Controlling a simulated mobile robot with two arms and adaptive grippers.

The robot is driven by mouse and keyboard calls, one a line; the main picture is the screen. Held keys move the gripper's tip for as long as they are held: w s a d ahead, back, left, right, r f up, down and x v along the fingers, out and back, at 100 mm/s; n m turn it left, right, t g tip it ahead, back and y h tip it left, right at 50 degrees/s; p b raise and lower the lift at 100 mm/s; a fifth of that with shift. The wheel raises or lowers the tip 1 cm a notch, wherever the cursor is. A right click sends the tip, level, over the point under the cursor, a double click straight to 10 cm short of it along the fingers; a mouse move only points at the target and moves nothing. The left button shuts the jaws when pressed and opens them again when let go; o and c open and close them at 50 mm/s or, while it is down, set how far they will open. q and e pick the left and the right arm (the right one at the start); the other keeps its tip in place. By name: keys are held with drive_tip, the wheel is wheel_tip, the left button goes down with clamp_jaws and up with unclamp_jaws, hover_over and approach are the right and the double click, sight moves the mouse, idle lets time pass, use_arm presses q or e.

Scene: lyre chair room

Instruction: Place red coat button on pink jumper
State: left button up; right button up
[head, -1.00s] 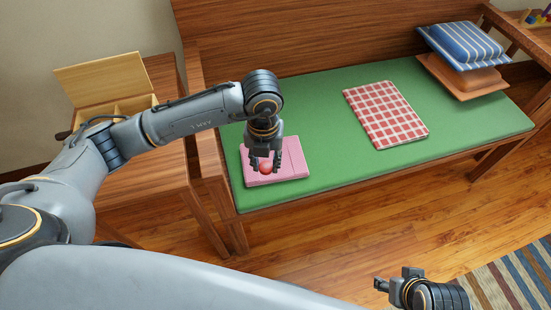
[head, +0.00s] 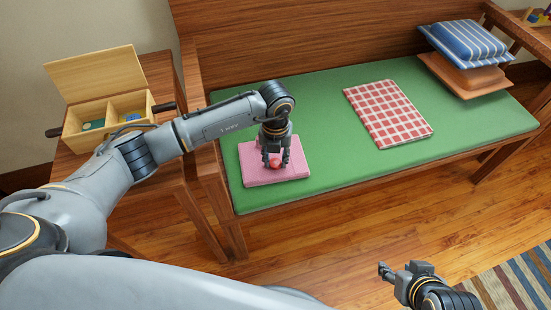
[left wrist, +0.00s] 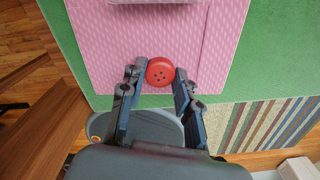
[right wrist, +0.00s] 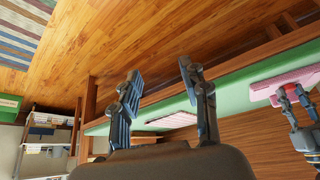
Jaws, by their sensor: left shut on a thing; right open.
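The red coat button (head: 275,162) is round with small holes. It also shows in the left wrist view (left wrist: 160,71), between the fingertips of my left gripper (head: 275,160). My left gripper is shut on the button and points down over the pink jumper (head: 259,175). The jumper lies folded on the left end of the green bench seat. Whether the button touches the jumper I cannot tell. In the left wrist view the pink cloth (left wrist: 110,45) is behind the button. My right gripper (head: 384,270) is open and empty over the floor in front of the bench.
A red checked cloth (head: 388,113) lies mid-bench on the green seat (head: 330,140). A striped cushion (head: 466,42) sits on an orange-brown one at the right end. An open wooden box (head: 105,115) with compartments stands on the left side table. Green seat around the jumper is free.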

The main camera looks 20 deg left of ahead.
sight(276, 162)
use_arm(q)
drive_tip(key=shift+f, duration=0.1)
use_arm(e)
drive_tip(key=shift+w, duration=0.2)
use_arm(q)
drive_tip(key=o, duration=0.7)
drive_tip(key=shift+o, duration=0.2)
use_arm(e)
drive_tip(key=shift+w+a+r, duration=0.1)
drive_tip(key=shift+w+r, duration=0.05)
use_arm(q)
wheel_tip(276, 162, up, 4)
drive_tip(key=shift+r+p, duration=0.1)
drive_tip(key=shift+p, duration=0.5)
wheel_tip(276, 162, up, 8)
drive_tip(key=p, duration=0.1)
drive_tip(key=shift+p, duration=0.3)
use_arm(e)
drive_tip(key=s, duration=0.1)
drive_tip(key=s+d+g, duration=0.1)
drive_tip(key=s, duration=0.1)
drive_tip(key=s+g, duration=0.1)
drive_tip(key=shift+s+d+r+h, duration=0.2)
drive_tip(key=shift+s+r+h, duration=0.1)
drive_tip(key=shift+s+r, duration=0.1)
